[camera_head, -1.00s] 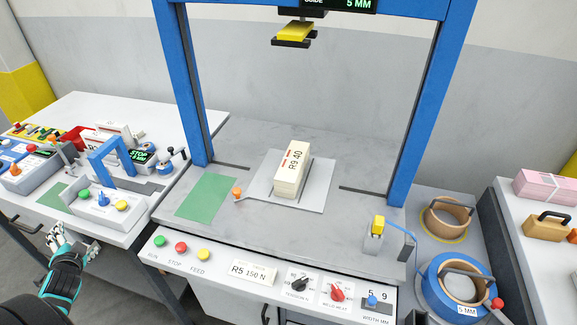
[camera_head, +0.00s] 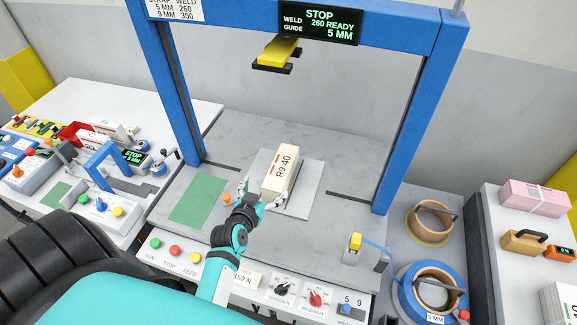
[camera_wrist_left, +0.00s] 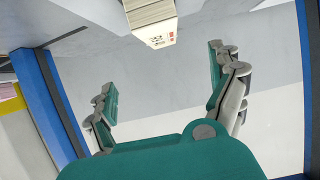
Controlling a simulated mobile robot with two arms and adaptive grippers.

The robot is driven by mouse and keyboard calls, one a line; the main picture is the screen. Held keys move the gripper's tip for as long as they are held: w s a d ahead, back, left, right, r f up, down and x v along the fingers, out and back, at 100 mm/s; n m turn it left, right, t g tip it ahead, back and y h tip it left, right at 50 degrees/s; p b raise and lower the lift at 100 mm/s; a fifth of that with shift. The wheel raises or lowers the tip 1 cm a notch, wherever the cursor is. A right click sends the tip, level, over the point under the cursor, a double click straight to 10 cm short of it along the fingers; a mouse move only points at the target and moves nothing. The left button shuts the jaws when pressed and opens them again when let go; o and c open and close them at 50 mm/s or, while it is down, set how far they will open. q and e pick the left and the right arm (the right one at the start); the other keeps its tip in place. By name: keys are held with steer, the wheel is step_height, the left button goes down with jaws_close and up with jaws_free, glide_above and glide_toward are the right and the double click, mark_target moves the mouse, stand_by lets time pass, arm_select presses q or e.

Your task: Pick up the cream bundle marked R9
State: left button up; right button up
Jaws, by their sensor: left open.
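The cream bundle marked R9 40 (camera_head: 283,172) lies on a light grey plate (camera_head: 312,186) in the middle of the strapping machine's table. It also shows at the top of the left wrist view (camera_wrist_left: 152,20), beyond the fingertips. My left gripper (camera_head: 253,192) is just left of and in front of the bundle's near end. In the left wrist view the jaws (camera_wrist_left: 162,85) are spread wide with nothing between them. The gripper seems apart from the bundle, though the exact gap is hard to tell. My right gripper does not show.
A blue arch (camera_head: 158,90) frames the table, with a yellow head (camera_head: 278,50) hanging above. An orange knob (camera_head: 226,198) sits beside my gripper. A green mat (camera_head: 198,200) lies left. Tape rolls (camera_head: 432,220) stand right. A yellow-topped post (camera_head: 355,242) stands front right.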

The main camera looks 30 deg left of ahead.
arm_select(q)
glide_toward(280, 168)
steer(key=b+x, duration=0.2)
steer(key=x, duration=0.1)
steer(key=shift+w+b, duration=0.3)
steer(key=shift+w, duration=0.1)
steer(key=shift+w+a, duration=0.15)
steer(key=shift+w, duration=0.15)
steer(key=shift+w+f+b, duration=0.2)
steer(key=shift+f+b, duration=0.05)
steer(key=shift+b, duration=0.3)
steer(key=b+x, duration=0.3)
steer(key=x, duration=0.1)
steer(key=shift+f+b, duration=0.35)
steer(key=shift+w+a, duration=0.1)
steer(key=shift+w, duration=0.15)
steer(key=shift+r, duration=0.1)
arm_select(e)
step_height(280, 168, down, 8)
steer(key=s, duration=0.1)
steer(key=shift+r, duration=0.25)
arm_select(q)
steer(key=shift+s, duration=0.1)
